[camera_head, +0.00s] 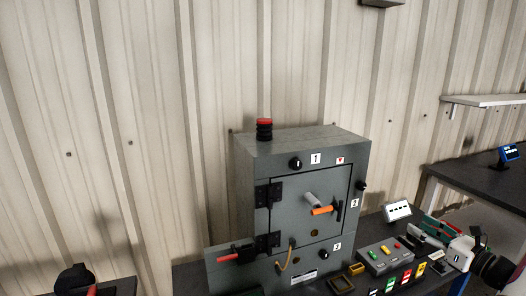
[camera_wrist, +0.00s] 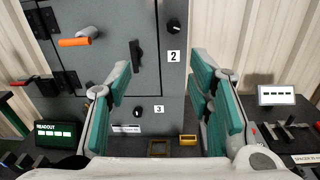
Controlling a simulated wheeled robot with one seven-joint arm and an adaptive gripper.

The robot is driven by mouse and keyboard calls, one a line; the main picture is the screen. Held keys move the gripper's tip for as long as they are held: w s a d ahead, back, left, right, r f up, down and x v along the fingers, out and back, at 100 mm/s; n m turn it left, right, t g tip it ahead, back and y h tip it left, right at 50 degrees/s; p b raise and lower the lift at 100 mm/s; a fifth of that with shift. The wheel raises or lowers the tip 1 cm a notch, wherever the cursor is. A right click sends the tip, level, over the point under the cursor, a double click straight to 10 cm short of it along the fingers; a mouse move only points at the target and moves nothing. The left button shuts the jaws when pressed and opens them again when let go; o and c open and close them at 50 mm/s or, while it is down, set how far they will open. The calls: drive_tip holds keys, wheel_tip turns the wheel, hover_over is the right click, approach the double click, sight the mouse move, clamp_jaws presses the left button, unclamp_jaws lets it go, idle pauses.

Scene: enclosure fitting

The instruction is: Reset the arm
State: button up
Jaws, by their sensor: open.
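My gripper (camera_head: 438,235) is at the lower right of the head view, to the right of the grey enclosure and above the bench. In the wrist view my gripper (camera_wrist: 162,85) has its two green-padded fingers wide apart, with nothing between them. The grey enclosure (camera_head: 262,205) stands on the bench, its door (camera_head: 290,205) appearing closed. The door carries an orange-ended handle (camera_head: 322,210), which also shows in the wrist view (camera_wrist: 75,42). A black latch (camera_wrist: 137,55) is beside it. The fingers appear apart from the enclosure.
A grey button box (camera_head: 380,256), coloured switches (camera_head: 406,275) and a white display (camera_head: 398,211) stand on the bench right of the enclosure. A red-ended lever (camera_head: 240,255) is at its left. A red-topped beacon (camera_head: 264,130) is on top. A dark table (camera_head: 490,175) is at right.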

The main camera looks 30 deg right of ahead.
drive_tip(key=w+a+r+n+g+y, duration=0.3)
drive_tip(key=a+n, duration=0.2)
drive_tip(key=a, duration=0.5)
drive_tip(key=w+a+r+n+g+y, duration=0.3)
drive_tip(key=w+a+n, duration=0.15)
drive_tip(key=a, duration=0.45)
drive_tip(key=w+a+r+n+g+y, duration=0.3)
drive_tip(key=a+n, duration=0.3)
drive_tip(key=a, duration=0.4)
drive_tip(key=s+a+r+n+g+h, duration=0.1)
drive_tip(key=s+a+r+n+h, duration=0.2)
drive_tip(key=s+a+n, duration=0.5)
drive_tip(key=s+a+r+n+g+h, duration=0.2)
drive_tip(key=s+a+r+n+h, duration=0.2)
drive_tip(key=s+a+n, duration=0.3)
drive_tip(key=a+n+h, duration=0.1)
drive_tip(key=a+n, duration=0.2)
drive_tip(key=n, duration=0.3)
drive_tip(key=shift+s+a+n, duration=0.2)
drive_tip(key=shift+s+n, duration=0.15)
drive_tip(key=shift+r, duration=0.1)
clamp_jaws()
